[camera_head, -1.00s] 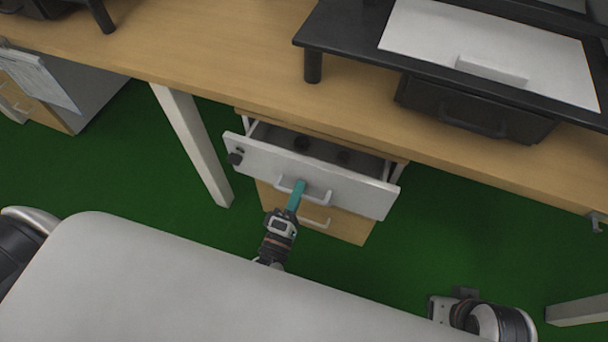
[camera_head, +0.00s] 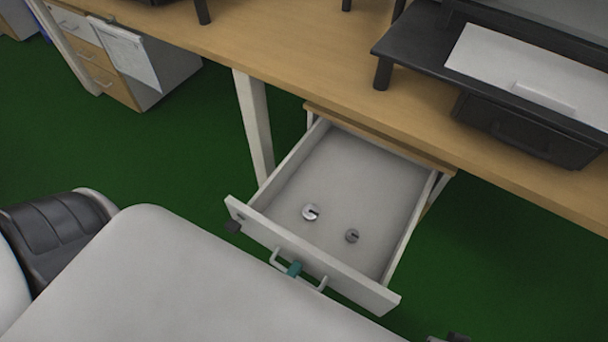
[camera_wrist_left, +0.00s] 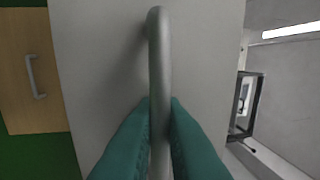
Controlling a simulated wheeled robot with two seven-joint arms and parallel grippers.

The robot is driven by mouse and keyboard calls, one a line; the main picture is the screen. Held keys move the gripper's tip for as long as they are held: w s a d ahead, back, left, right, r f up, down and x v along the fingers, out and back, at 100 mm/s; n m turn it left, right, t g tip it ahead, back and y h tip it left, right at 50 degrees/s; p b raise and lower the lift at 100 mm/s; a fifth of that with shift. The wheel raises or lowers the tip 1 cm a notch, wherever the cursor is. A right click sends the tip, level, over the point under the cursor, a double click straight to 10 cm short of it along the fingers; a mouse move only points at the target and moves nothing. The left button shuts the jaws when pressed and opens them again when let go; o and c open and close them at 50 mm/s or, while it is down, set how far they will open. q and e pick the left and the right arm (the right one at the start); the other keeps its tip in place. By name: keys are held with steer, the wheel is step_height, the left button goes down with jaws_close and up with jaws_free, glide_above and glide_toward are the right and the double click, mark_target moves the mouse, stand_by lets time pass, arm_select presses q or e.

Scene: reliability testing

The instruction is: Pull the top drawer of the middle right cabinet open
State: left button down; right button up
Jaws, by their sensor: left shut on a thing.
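The top drawer (camera_head: 375,180) of the wooden-bodied cabinet under the desk is pulled far out, with its whole inside floor showing. Its white front (camera_head: 350,285) carries a grey bar handle (camera_head: 318,284). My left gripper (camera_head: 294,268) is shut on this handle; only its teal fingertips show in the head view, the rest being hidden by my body. In the left wrist view the teal fingers (camera_wrist_left: 160,108) press on both sides of the handle (camera_wrist_left: 158,45), against the white drawer front (camera_wrist_left: 100,60).
Two small round metal pieces (camera_head: 311,212) lie in the drawer. The wooden desk top (camera_head: 310,65) overhangs the cabinet, with a white leg (camera_head: 255,130) left of it. Another cabinet (camera_head: 150,65) stands further left. Green floor is clear on both sides of the drawer.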

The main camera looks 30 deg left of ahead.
arm_select(q)
steer(key=shift+s, duration=1.5)
arm_select(e)
steer(key=shift+f, duration=0.3)
arm_select(q)
steer(key=c, duration=1.8)
jaws_free()
steer(key=shift+c, duration=0.2)
steer(key=shift+f, duration=0.1)
